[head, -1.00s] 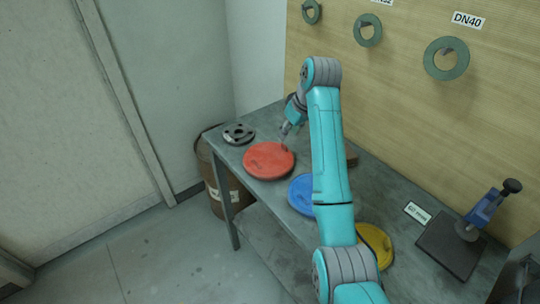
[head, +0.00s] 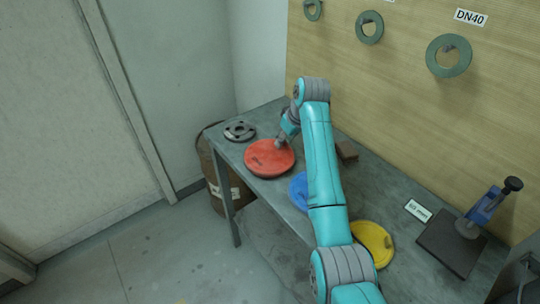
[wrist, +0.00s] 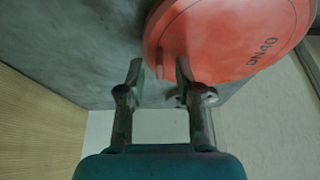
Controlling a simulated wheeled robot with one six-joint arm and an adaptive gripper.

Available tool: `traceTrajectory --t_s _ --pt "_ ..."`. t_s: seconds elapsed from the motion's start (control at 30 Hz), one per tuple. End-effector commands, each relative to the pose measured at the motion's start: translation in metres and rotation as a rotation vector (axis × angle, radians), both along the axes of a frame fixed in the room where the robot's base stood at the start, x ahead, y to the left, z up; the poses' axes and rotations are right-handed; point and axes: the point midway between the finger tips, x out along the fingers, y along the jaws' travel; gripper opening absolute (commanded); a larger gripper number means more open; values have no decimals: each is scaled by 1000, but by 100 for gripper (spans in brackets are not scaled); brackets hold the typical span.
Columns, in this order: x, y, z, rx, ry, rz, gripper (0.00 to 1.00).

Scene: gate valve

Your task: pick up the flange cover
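A red round flange cover (head: 269,158) lies on the grey workbench, with a blue cover (head: 298,190) and a yellow cover (head: 373,242) nearer. The blue one is partly hidden by my arm. In the head view my gripper (head: 281,143) is at the red cover's upper right edge. In the wrist view my gripper (wrist: 159,72) is open, with its fingertips on either side of the red cover's rim (wrist: 160,60). The right finger overlaps the red cover (wrist: 230,35), which bears dark lettering. I cannot tell whether either finger touches it.
A dark flange (head: 240,131) lies at the workbench's far left corner. A brown block (head: 347,150) lies behind my arm. Green rings (head: 449,55) hang on the back board. A brown barrel (head: 217,180) stands beside the bench.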

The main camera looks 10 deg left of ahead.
Motion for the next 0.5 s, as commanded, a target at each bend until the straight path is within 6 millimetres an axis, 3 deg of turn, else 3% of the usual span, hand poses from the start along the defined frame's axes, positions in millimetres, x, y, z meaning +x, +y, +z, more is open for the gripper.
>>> traceTrajectory --t_s 0.03,0.1,0.5 --pt "0 0 0 0 0 0 18" --pt "0 0 0 0 0 0 0" --pt "0 0 2 0 0 0 0"
